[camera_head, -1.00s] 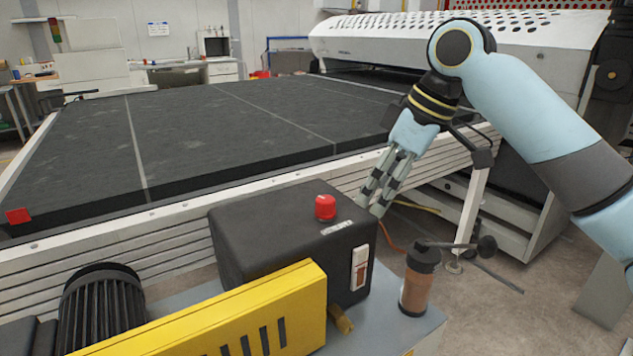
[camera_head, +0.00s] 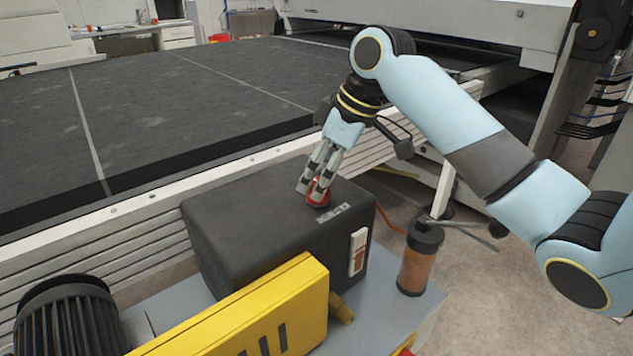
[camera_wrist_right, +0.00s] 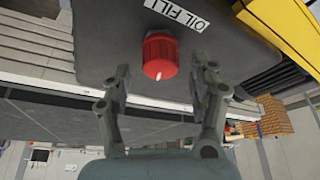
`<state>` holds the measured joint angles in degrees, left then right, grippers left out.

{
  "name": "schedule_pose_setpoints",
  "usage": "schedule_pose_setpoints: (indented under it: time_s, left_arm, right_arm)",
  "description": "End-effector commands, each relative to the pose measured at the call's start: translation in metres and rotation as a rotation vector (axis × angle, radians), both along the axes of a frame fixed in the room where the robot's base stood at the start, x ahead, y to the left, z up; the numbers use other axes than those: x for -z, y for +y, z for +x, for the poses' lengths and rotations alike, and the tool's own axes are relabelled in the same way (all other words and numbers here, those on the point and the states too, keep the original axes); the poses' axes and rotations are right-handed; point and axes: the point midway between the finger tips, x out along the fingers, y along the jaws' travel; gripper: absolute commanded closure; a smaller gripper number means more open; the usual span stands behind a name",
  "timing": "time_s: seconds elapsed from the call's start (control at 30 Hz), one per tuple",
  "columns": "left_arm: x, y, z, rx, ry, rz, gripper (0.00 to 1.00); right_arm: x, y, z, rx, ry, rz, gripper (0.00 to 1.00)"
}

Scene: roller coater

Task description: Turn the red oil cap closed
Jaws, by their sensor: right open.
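The red oil cap (camera_head: 318,193) sits on top of the black tank (camera_head: 240,222), beside a small white label (camera_head: 333,212). In the wrist view the gripper (camera_wrist_right: 162,82) is open, with one finger on each side of the cap and visible gaps between. My left gripper is not in view.
A yellow guard (camera_head: 240,315) and a finned black motor (camera_head: 68,318) stand in front of the tank. A brown-filled cylinder (camera_head: 417,262) with a black top stands to the right. The conveyor bed (camera_head: 190,110) lies behind.

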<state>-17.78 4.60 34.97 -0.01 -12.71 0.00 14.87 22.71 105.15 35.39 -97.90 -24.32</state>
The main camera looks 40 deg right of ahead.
Motion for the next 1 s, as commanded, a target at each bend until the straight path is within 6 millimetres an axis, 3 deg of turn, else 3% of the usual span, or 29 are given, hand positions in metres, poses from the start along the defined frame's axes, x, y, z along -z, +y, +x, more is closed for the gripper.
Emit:
schedule_pose_setpoints:
  time_s: [0.23,0.47,0.9,1.0]
  left_arm:
    - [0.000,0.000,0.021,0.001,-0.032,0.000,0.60]
    - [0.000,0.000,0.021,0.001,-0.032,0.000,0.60]
    - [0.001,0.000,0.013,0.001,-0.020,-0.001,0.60]
    - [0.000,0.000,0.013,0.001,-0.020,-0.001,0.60]
  right_arm:
    - [0.019,0.005,0.006,0.000,0.001,0.001,0.39]
    - [0.020,0.005,0.007,0.000,0.000,0.000,0.39]
    - [0.019,0.004,0.006,0.000,0.000,0.000,0.94]
    - [0.019,0.004,0.006,0.002,0.000,0.001,0.95]
